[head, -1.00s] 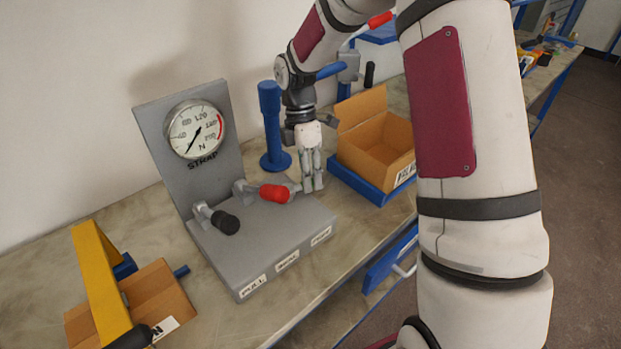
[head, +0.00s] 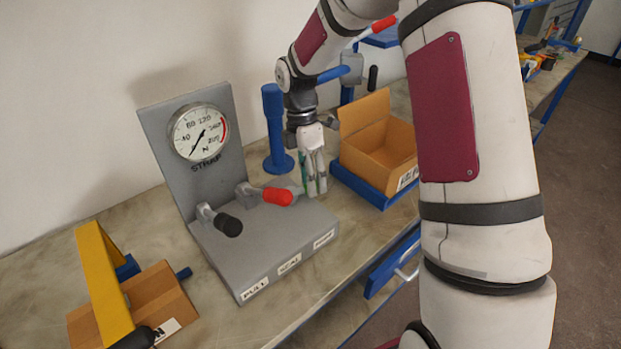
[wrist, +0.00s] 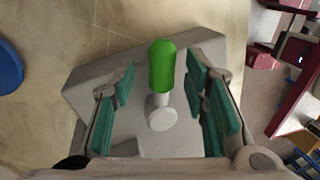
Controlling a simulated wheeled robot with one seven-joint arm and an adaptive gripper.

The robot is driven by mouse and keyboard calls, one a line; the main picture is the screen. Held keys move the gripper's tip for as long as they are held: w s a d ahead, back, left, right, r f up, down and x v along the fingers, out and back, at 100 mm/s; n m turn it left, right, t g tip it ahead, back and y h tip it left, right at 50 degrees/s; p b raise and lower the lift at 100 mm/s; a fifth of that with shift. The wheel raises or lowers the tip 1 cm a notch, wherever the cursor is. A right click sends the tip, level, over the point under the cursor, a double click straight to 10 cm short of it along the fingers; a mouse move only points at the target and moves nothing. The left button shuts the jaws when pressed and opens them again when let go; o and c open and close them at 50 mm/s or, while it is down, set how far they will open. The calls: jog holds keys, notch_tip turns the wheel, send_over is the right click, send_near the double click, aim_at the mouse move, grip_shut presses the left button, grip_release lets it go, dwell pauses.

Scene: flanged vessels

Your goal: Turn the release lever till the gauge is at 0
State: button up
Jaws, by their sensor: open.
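The grey lever unit stands on the bench. Its round gauge (head: 199,132), marked STRAP, has its needle pointing to the lower left, below the 40 mark; the 0 mark is too small to read. A black-knobbed lever (head: 228,225) and a red-knobbed lever (head: 277,197) lie on its left and middle. A green-knobbed lever shows in the wrist view (wrist: 162,66), on a pale round stem. My gripper (head: 316,190) is at the right end of the unit. In the wrist view, its green-padded fingers are apart on either side of the green knob, with gaps visible.
A blue post (head: 275,130) stands just behind my gripper. An open cardboard box (head: 378,160) in a blue tray is at its right. A yellow bar (head: 103,285) and another carton (head: 160,297) are at the left front.

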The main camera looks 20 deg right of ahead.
jog(key=shift+r, duration=0.1)
jog(key=v, duration=1.2)
